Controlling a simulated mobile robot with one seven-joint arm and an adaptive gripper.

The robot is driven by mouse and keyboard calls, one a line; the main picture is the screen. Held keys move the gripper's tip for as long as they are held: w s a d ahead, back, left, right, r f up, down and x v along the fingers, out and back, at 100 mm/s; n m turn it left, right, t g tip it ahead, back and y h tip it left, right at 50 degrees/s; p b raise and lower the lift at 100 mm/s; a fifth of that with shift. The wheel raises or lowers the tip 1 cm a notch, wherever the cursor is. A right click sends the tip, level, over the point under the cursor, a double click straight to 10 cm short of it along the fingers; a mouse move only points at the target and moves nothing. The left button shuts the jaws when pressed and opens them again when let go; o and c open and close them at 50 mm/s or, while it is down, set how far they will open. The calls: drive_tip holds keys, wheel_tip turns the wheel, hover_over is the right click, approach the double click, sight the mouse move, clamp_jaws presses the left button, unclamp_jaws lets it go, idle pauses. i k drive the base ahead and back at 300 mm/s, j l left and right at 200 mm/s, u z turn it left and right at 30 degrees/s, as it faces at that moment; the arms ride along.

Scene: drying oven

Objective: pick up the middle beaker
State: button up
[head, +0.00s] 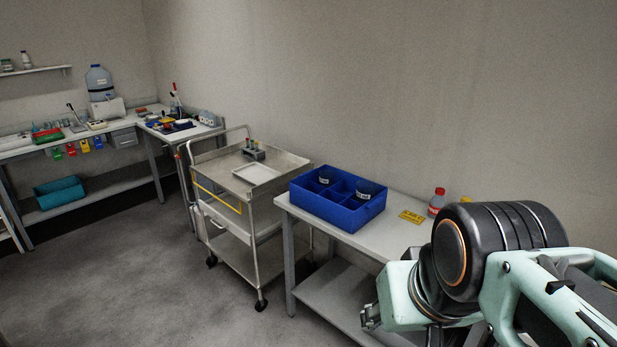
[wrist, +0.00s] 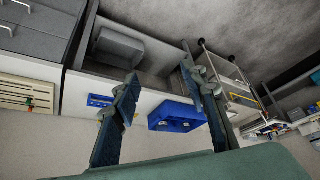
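Two beakers with pale labels show inside a blue divided crate (head: 352,217) on the bench: one in a back-left compartment (head: 325,181) and one further right (head: 363,195). I cannot tell which is the middle beaker; the crate walls hide much of the inside. In the wrist view the crate (wrist: 175,108) appears beyond my fingers, with two small labelled beakers, left (wrist: 163,124) and right (wrist: 187,125). My gripper (wrist: 159,78) is open, its dark fingers wide apart with nothing between them. It is well short of the crate. In the head view my arm mostly hides it.
The crate stands on a grey bench (head: 385,240) with a yellow sign (head: 411,216) and a red-capped bottle (head: 437,201) to its right. A steel trolley (head: 225,179) stands left of the bench. Open floor (head: 130,270) lies at the front left.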

sight(326, 182)
drive_tip(key=i+j+z, duration=0.15)
drive_tip(key=j, duration=0.3)
drive_tip(key=i+j+z, duration=0.2)
drive_tip(key=j, duration=0.3)
drive_tip(key=i+j+z, duration=0.15)
drive_tip(key=j, duration=0.35)
drive_tip(key=i+j+z, duration=0.15)
drive_tip(key=j, duration=0.35)
drive_tip(key=i+j+z, duration=0.2)
drive_tip(key=j, duration=0.35)
drive_tip(key=j+z, duration=0.15)
drive_tip(key=j, duration=0.4)
